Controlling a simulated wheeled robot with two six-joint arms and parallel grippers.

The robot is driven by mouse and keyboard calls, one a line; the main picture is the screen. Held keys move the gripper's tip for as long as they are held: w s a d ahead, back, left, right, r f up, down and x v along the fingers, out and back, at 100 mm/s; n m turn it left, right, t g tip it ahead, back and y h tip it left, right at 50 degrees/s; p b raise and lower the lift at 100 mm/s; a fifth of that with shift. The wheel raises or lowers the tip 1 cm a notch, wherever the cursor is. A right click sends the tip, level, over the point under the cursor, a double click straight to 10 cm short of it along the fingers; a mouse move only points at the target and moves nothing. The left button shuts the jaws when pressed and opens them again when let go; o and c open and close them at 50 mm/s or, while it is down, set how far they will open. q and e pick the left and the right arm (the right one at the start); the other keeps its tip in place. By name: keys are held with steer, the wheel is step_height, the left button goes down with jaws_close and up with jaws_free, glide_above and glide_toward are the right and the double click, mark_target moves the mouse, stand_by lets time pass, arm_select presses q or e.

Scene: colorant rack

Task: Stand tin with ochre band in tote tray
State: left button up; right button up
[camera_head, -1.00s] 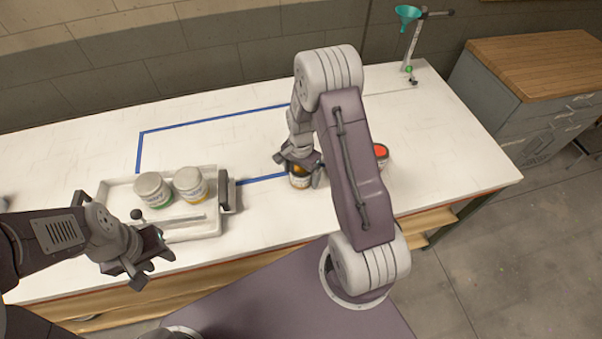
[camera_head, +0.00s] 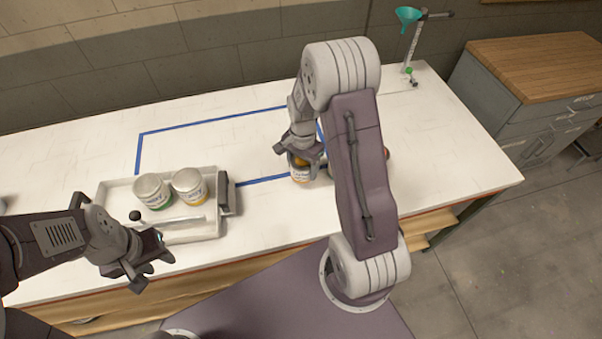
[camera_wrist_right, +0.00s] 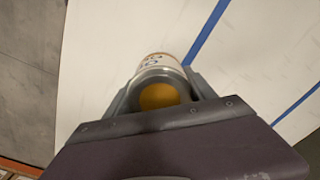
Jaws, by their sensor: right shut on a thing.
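The tin with the ochre lid spot (camera_wrist_right: 160,96) sits between the fingers of my right gripper (camera_wrist_right: 162,98) in the right wrist view. In the head view this tin (camera_head: 299,174) shows below my right gripper (camera_head: 305,155), which is shut on it near its top. Whether its base touches the table cannot be told. The tote tray (camera_head: 190,234) is at the left on the table. In it stand a tin with a green band (camera_head: 152,191) and a tin with a yellow band (camera_head: 189,187). My left gripper (camera_head: 146,272) is open and empty in front of the tray.
Blue tape (camera_head: 215,118) marks an outline on the white table (camera_head: 90,150). A tin mostly hidden behind my right arm shows an edge (camera_head: 387,153). A teal funnel on a stand (camera_head: 408,15) is at the back right. The tray has a dark handle (camera_head: 229,195).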

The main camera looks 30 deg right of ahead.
steer(key=s+d+r, duration=0.5)
steer(key=s+r, duration=0.1)
steer(key=s, duration=0.4)
steer(key=shift+r+b, duration=0.2)
steer(key=shift+b, duration=0.2)
